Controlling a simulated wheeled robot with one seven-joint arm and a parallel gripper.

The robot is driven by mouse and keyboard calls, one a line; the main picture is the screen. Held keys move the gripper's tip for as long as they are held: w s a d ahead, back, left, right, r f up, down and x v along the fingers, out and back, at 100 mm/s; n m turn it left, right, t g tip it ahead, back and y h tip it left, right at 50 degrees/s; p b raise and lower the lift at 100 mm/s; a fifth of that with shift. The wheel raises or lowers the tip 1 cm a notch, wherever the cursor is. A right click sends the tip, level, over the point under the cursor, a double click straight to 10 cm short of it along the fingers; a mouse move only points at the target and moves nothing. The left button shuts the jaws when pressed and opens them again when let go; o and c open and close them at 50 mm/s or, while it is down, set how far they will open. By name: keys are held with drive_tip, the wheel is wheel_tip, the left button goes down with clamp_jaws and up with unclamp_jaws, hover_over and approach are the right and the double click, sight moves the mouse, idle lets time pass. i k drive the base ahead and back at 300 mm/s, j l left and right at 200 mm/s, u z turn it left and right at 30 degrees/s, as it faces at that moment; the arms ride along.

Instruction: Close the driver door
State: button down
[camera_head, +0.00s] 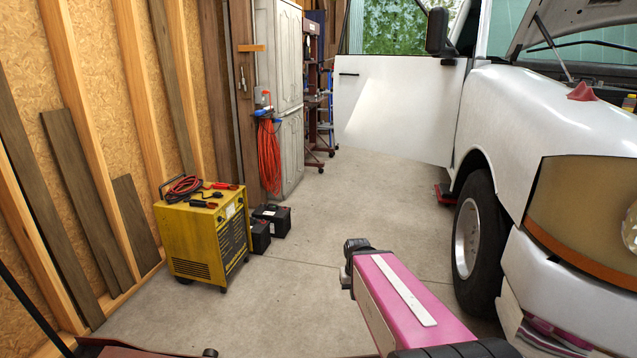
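The white driver door (400,108) of the pickup stands wide open, swung out to the left from the truck's side. Its hinge edge is by the front fender, and its window frame rises above the panel. A small dark handle shows near the door's upper left corner. The white pickup (520,100) fills the right side, with its hood raised. My pink arm link reaches up from the bottom right and stays well short of the door, with floor between them. My gripper is not seen.
A yellow charger (205,240) with cables on top stands at the left, with black batteries (272,220) beside it. The front wheel (474,240) is close right of my arm. Concrete floor (345,205) is clear between.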

sight(388, 98)
drive_tip(key=i+l+z, duration=0.1)
drive_tip(key=i, duration=1.7)
drive_tip(key=i+l+u, duration=0.1)
drive_tip(key=i, duration=0.35)
drive_tip(key=i+l, duration=0.1)
drive_tip(key=i, duration=0.35)
drive_tip(key=i+l+u, duration=0.15)
drive_tip(key=i, duration=0.3)
drive_tip(key=i+l, duration=0.15)
drive_tip(key=i, duration=0.3)
drive_tip(key=i+u, duration=0.05)
